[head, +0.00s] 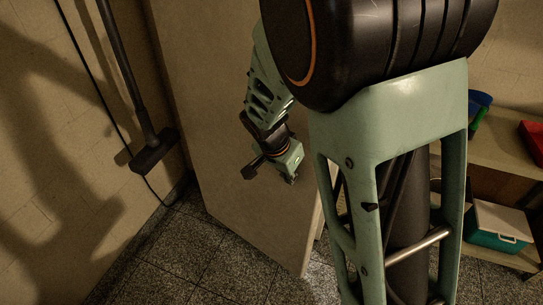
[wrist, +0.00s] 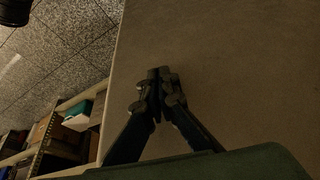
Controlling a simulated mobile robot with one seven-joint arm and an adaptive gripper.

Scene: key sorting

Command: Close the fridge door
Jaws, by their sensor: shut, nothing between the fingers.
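The fridge door (head: 200,85) is a large, plain beige panel. It stands upright in the head view, left of my near arm links, with its lower edge above the tiled floor. It also fills the right side of the wrist view (wrist: 245,75), with its edge running down the left of my fingers. My gripper (head: 247,172) is in front of the panel's lower part. In the wrist view the fingertips (wrist: 160,73) are together and empty, over the panel. I cannot tell whether they touch it. The fridge body and any handle cannot be made out.
A broom-like tool (head: 150,150) leans at the left wall beside a dark cable. At the right, a shelf (head: 500,165) holds a red bin (head: 533,140) and a teal box (head: 495,232). Speckled tile floor (head: 225,262) shows below the door.

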